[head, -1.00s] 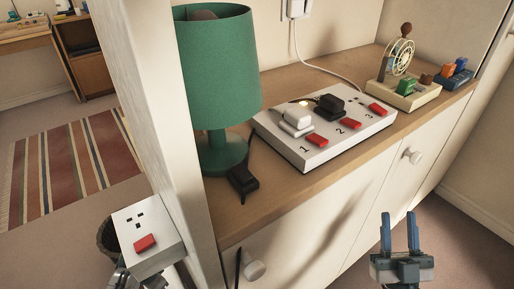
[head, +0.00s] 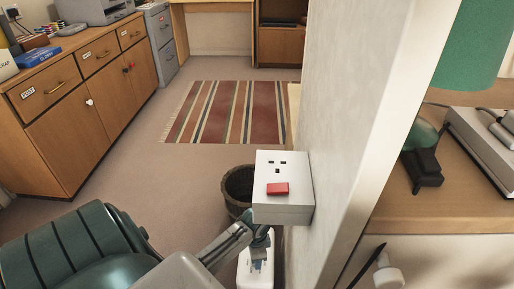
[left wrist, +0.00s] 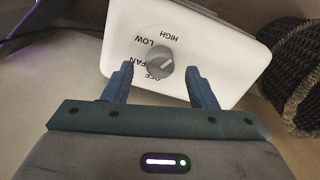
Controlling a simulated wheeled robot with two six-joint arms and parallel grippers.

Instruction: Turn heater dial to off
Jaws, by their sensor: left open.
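The heater (left wrist: 225,50) is a white box in the left wrist view, with a grey round dial (left wrist: 159,61) on its face. HIGH, LOW, FAN and OFF are printed around the dial. A pale mark shows on the dial, but which label it points at is hard to tell. My left gripper (left wrist: 160,70) is open, its two fingers on either side of the dial in the picture; contact cannot be told. In the head view the heater (head: 256,272) is low by the wall, with my left gripper (head: 259,240) over it. My right gripper is out of view.
A white socket box with a red switch (head: 278,189) juts from the wall end above the heater. A dark woven basket (head: 238,186) stands beside it, also seen in the left wrist view (left wrist: 295,75). A striped rug (head: 225,112) and open floor lie beyond.

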